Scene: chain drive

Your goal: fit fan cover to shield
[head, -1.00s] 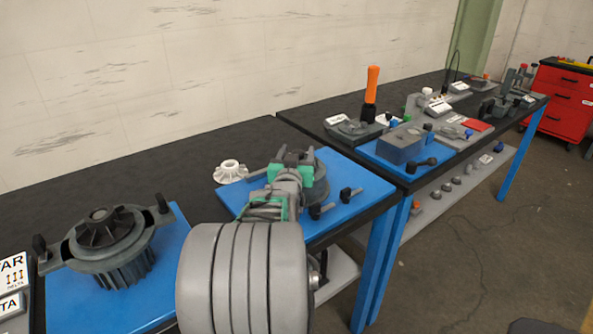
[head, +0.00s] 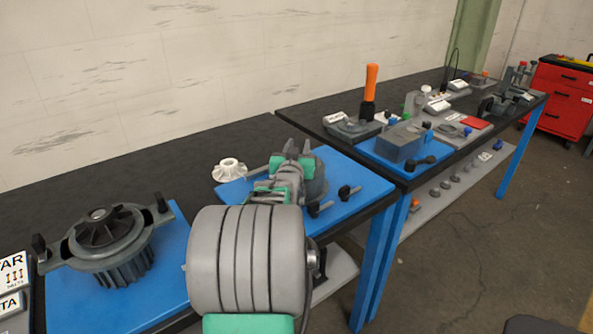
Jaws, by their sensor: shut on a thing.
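The shield (head: 72,256) is a dark grey ring-like body with two black knobs, standing on a blue mat at the left, with a black finned fan (head: 105,228) in its middle. My gripper (head: 293,150) is over the second blue mat, well to the right of the shield. It is shut on a dark grey round part, which looks like the fan cover (head: 317,183). My gripper and wrist hide much of this part, so I cannot tell whether it touches the mat.
A white finned wheel (head: 229,170) stands left of my gripper. Two black-knobbed bolts (head: 347,192) lie at the mat's right. Labels stand at the far left. The second table holds an orange-handled tool (head: 370,88) and several fixtures. Black tabletop behind the shield is clear.

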